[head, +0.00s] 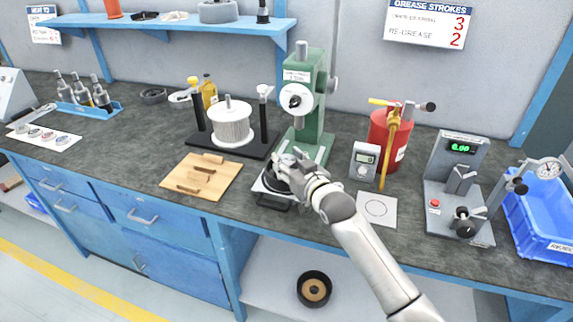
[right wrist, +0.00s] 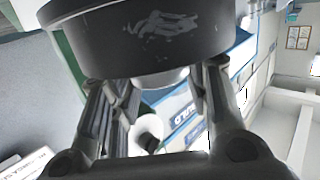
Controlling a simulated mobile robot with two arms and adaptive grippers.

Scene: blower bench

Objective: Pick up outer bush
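I cannot tell for sure which thing is the outer bush. A dark round part (head: 274,184) sits at the front of the green press, partly hidden by my right gripper (head: 287,168). In the right wrist view a wide dark cylinder (right wrist: 150,38) with pale scratches fills the top, with a silvery rounded piece (right wrist: 163,79) below it. The fingers of my right gripper (right wrist: 158,85) are apart, one on each side of that piece, with their tips at the cylinder's lower edge. Whether they press on anything is unclear. My left gripper is out of view.
The green press (head: 309,100) stands right behind my gripper. A wooden board (head: 215,183) with small pieces lies left. A meter (head: 364,160), a red canister (head: 385,140) and a grey test stand (head: 458,190) are right. A blue bin (head: 540,230) is far right.

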